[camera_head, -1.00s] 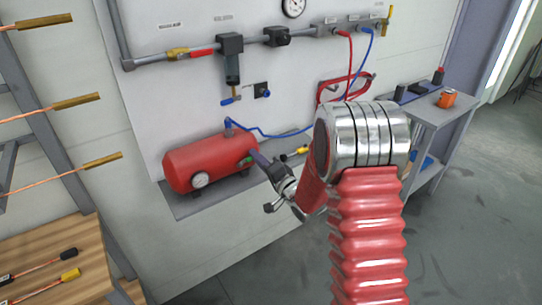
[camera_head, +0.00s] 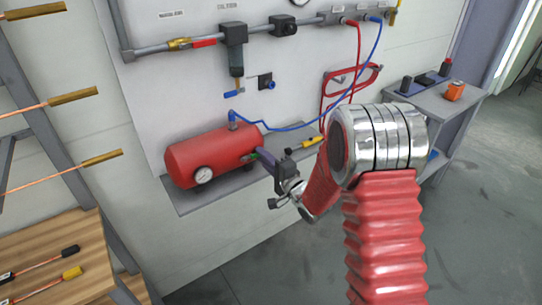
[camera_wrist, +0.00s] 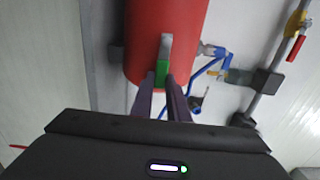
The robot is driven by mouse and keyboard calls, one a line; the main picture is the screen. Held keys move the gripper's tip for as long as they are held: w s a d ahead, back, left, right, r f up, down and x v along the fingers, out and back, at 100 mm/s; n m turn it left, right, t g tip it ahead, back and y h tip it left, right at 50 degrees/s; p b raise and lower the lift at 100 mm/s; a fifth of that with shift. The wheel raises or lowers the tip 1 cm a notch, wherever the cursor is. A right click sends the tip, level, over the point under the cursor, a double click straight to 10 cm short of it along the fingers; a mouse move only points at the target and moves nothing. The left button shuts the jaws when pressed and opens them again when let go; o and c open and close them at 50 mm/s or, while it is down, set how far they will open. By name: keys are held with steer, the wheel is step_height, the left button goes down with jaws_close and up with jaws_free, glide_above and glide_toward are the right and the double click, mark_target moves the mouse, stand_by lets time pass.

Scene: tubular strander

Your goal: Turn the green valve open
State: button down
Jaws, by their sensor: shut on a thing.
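The green valve (camera_wrist: 163,76) sits at the end of the red air tank (camera_wrist: 178,30), next to a grey fitting (camera_wrist: 166,48). In the head view only a small bit of the valve (camera_head: 249,157) shows at the tank's right end. My gripper (camera_head: 262,157) reaches it from the right. In the wrist view my gripper's two purple-grey fingers (camera_wrist: 164,88) stand close on either side of the green part and are shut on it. The valve's lower part is hidden between the fingers, so its exact turn angle is hard to tell.
The tank rests on a grey shelf (camera_head: 232,186). A blue hose (camera_head: 285,128) runs from the tank's top. A yellow-handled tool (camera_head: 308,144) lies near my wrist. Pipes with a red-handled valve (camera_head: 203,43) run above. A cart (camera_head: 455,106) stands right; a wooden table (camera_head: 58,245) stands left.

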steer(key=shift+w+d, duration=0.2)
steer(key=shift+d, duration=0.1)
steer(key=shift+f, duration=0.1)
steer(key=c, duration=2)
jaws_free()
steer(key=shift+w+f, duration=0.1)
steer(key=o, duration=0.3)
steer(key=shift+a, duration=0.15)
steer(key=v, duration=1.4)
steer(key=shift+a, duration=0.15)
